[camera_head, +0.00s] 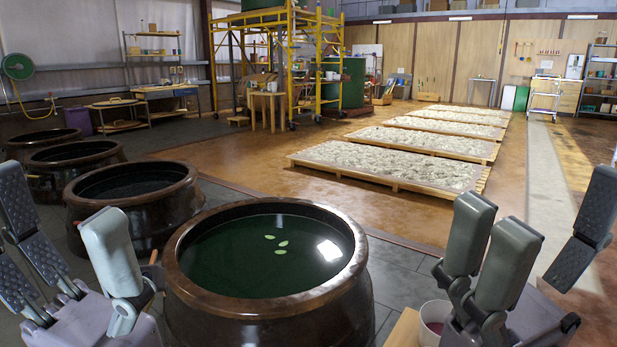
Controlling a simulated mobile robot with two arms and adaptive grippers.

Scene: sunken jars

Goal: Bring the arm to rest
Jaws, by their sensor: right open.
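My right gripper (548,212) is at the lower right, fingers pointing up and spread wide, with nothing between them. My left gripper (58,203) is at the lower left, its fingers also pointing up and apart, with nothing seen between them. A big brown jar (205,310) stands between the two grippers, full of dark green liquid. Three pale green leaves (280,243) show on the liquid. The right gripper is to the right of this jar. The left gripper is at its left, overlapping the view of the jars there; I cannot tell the gap.
More dark jars (150,218) stand in a row going back on the left. A small pot (432,318) is by my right gripper, partly hidden. Pale beds on pallets (390,165) lie beyond on the brown floor. A yellow scaffold (290,60) stands at the back.

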